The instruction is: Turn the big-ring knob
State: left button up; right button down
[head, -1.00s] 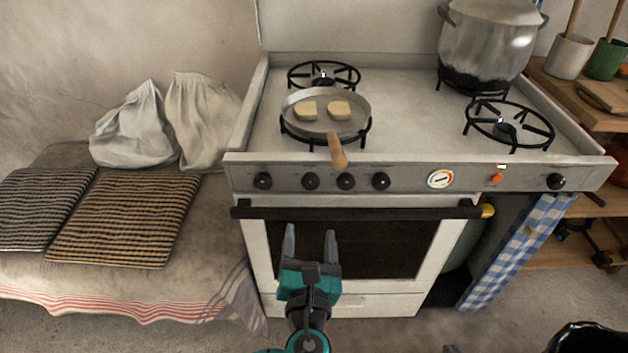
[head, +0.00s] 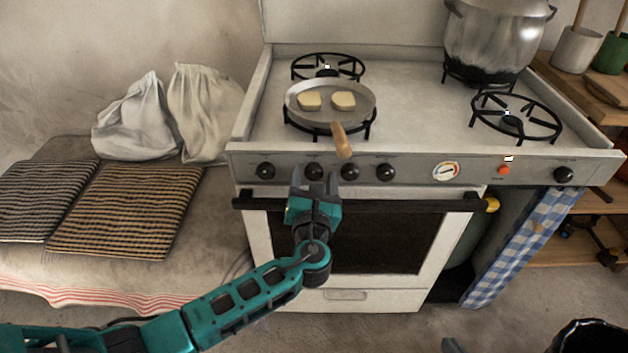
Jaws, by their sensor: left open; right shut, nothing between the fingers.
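The stove front panel (head: 420,172) carries several black knobs. The leftmost knob (head: 265,171), second knob (head: 314,172), third knob (head: 349,171) and fourth knob (head: 385,172) sit left of the dial. Another knob (head: 563,174) is at the far right. I cannot tell from their looks which one is the big-ring knob. My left gripper (head: 314,177) is open at the panel, with the second knob showing between its fingertips. Whether the fingers touch it is unclear.
A pan (head: 360,110) with two pale pieces sits on a burner, its wooden handle (head: 342,140) overhanging above the knobs. The black oven bar (head: 420,206) runs just below the panel. A large pot (head: 490,45) stands at back right. A cushioned bench (head: 215,235) is at left.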

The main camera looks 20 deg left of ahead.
pick_arm(q)
jog(key=c, duration=1.1)
jog(key=shift+o, duration=0.2)
